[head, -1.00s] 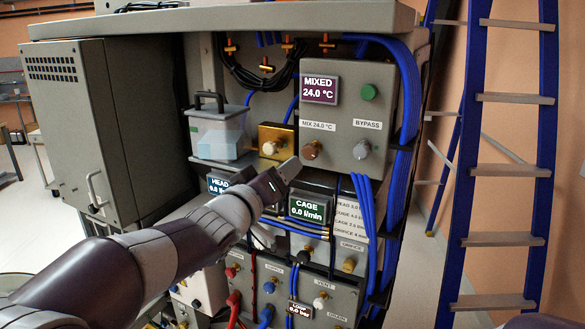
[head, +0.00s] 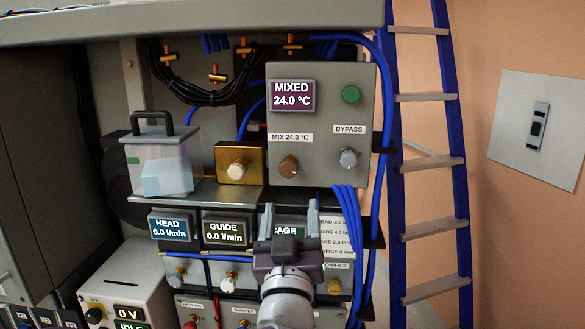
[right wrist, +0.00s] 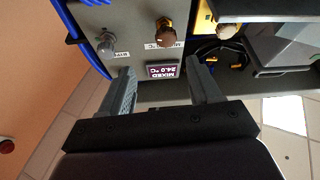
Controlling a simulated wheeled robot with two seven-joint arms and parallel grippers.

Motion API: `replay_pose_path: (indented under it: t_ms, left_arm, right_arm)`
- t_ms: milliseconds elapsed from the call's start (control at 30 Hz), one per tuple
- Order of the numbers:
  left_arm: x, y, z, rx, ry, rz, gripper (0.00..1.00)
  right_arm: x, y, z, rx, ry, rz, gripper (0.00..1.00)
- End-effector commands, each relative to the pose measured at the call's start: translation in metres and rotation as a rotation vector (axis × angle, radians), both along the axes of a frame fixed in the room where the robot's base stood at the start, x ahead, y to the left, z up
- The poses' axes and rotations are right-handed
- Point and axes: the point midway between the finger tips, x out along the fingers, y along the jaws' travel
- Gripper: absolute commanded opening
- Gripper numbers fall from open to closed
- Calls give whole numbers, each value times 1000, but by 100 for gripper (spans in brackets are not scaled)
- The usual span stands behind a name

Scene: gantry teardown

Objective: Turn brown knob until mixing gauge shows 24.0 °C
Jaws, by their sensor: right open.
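The brown knob (head: 288,166) sits on the grey mixing panel, under a label reading MIX 24.0 °C. The mixing gauge (head: 292,95) above it reads MIXED 24.0 °C. My right gripper (head: 290,207) is open and empty below the knob, apart from it, in front of the CAGE display, which it partly covers. In the right wrist view, the open fingers (right wrist: 157,70) frame the gauge (right wrist: 163,71), seen upside down, and the brown knob (right wrist: 166,36) lies beyond them. My left gripper is not in view.
A grey BYPASS knob (head: 348,158) and a green button (head: 350,94) share the panel. A brass block with a pale knob (head: 238,168) stands to its left, beside a clear container (head: 160,165). Blue hoses (head: 350,215) hang below the panel. A blue ladder (head: 430,180) stands right.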

Motion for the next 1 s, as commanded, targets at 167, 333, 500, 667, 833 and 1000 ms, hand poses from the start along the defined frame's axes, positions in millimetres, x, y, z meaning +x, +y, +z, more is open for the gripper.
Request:
replay_pose_path:
  t_ms: [167, 333, 500, 667, 833, 1000]
  left_arm:
    - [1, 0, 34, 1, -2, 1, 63]
    - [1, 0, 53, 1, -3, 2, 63]
    - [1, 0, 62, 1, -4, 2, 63]
    - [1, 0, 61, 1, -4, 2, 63]
    - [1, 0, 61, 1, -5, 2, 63]
    - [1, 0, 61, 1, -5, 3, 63]
  right_arm:
    - [43, -2, 25, -2, 3, 0, 63]
    - [79, -3, 38, 0, 3, 1, 63]
    - [98, -3, 42, -1, 4, 3, 63]
    - [101, -4, 41, 0, 4, 4, 63]
    - [101, -4, 41, 0, 4, 5, 53]
    - [100, -3, 41, -1, 4, 5, 7]
